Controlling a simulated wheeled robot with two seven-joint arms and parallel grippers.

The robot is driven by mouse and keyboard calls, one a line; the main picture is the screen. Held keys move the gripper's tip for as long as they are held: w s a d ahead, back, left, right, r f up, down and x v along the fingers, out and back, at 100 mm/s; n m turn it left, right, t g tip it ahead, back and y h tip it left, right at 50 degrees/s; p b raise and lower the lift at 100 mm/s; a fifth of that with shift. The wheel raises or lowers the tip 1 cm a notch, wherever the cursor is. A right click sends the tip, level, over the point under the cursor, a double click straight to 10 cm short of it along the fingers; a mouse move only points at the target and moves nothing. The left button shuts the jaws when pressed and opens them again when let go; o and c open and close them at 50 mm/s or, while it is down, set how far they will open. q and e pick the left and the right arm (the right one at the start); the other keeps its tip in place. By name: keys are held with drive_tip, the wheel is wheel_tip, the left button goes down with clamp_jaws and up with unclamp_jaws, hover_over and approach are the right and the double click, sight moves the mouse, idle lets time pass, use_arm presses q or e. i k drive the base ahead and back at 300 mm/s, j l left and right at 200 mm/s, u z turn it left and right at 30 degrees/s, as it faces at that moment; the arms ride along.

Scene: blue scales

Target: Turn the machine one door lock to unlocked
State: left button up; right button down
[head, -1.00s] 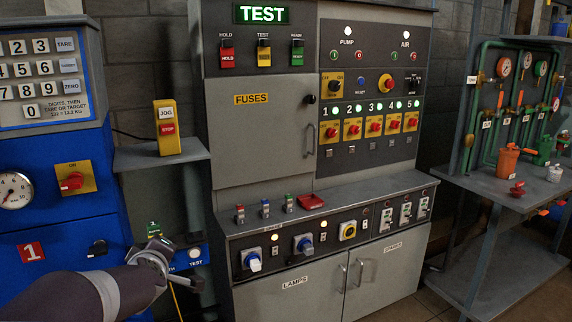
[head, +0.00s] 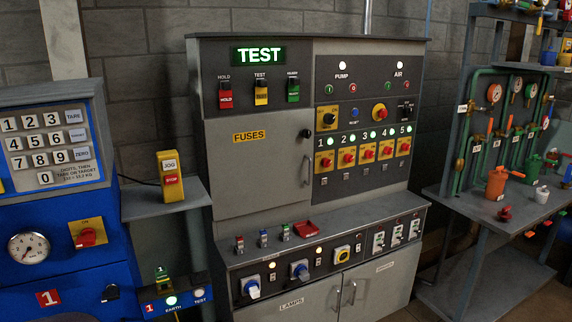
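Machine one is the blue cabinet (head: 30,268) at the left edge, marked by a red plate with a 1 (head: 47,298). Neither of my grippers is in view, and nothing of mine covers the knob.
On machine one are a keypad (head: 45,146), a gauge (head: 28,248) and a red switch on yellow (head: 87,236). Right of it are a shelf with a yellow jog/stop box (head: 171,177), an earth/test panel (head: 180,302) and the grey TEST cabinet (head: 250,170).

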sight(113, 292)
drive_tip(key=u, duration=1.3)
drive_tip(key=i+l+u, duration=0.1)
drive_tip(key=l, duration=0.25)
drive_tip(key=i+l, duration=0.15)
drive_tip(key=l, duration=0.25)
drive_tip(key=i+l+u, duration=0.15)
drive_tip(key=l, duration=0.25)
drive_tip(key=i+l, duration=0.1)
drive_tip(key=l, duration=0.25)
drive_tip(key=u, duration=0.05)
